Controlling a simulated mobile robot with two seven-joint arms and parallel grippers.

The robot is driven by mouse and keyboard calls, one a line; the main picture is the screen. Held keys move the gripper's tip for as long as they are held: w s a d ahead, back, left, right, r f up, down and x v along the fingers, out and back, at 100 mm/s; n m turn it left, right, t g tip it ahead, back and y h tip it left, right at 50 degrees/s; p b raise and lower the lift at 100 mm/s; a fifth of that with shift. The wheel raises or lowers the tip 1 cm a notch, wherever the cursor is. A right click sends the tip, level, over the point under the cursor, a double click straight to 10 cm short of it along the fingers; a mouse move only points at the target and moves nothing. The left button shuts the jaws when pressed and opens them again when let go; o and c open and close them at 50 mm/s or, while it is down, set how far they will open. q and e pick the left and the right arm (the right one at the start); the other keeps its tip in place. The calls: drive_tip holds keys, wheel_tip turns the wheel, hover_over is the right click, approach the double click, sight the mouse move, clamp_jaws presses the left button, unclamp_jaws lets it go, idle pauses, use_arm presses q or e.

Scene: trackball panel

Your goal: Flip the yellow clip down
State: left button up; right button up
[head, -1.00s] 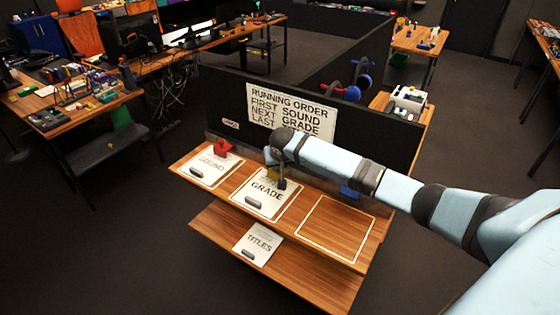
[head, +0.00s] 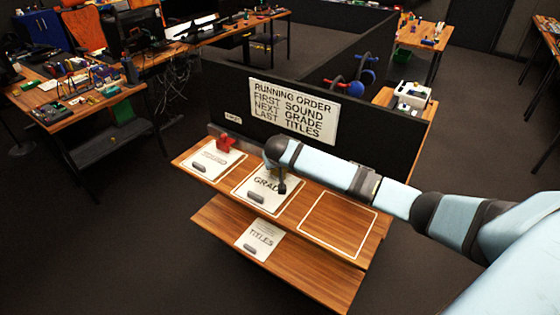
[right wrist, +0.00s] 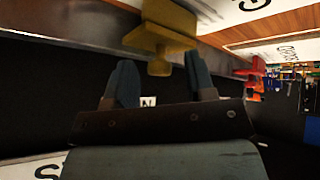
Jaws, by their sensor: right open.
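The yellow clip (right wrist: 160,38) shows large at the top of the right wrist view, with a block-like body and a short knob pointing down toward my fingers. My right gripper (right wrist: 161,76) is open, with one blue-grey finger on each side below the knob. Nothing is visibly held; whether a finger touches the clip is unclear. In the head view my right gripper (head: 281,186) is over the GRADE card (head: 252,196) in the middle outlined space, and my arm hides most of the yellow clip. My left gripper is not in view.
A red clip (head: 225,143) stands behind the SOUND card (head: 211,161) at left. The right outlined space (head: 336,225) is empty. A TITLES card (head: 259,239) lies on the lower shelf. A dark partition with a running-order sign (head: 293,109) stands behind.

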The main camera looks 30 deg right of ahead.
drive_tip(key=b+v, duration=0.2)
drive_tip(key=v, duration=1.1)
drive_tip(key=shift+s+a+r, duration=0.25)
drive_tip(key=shift+r, duration=0.05)
drive_tip(key=shift+f, duration=0.1)
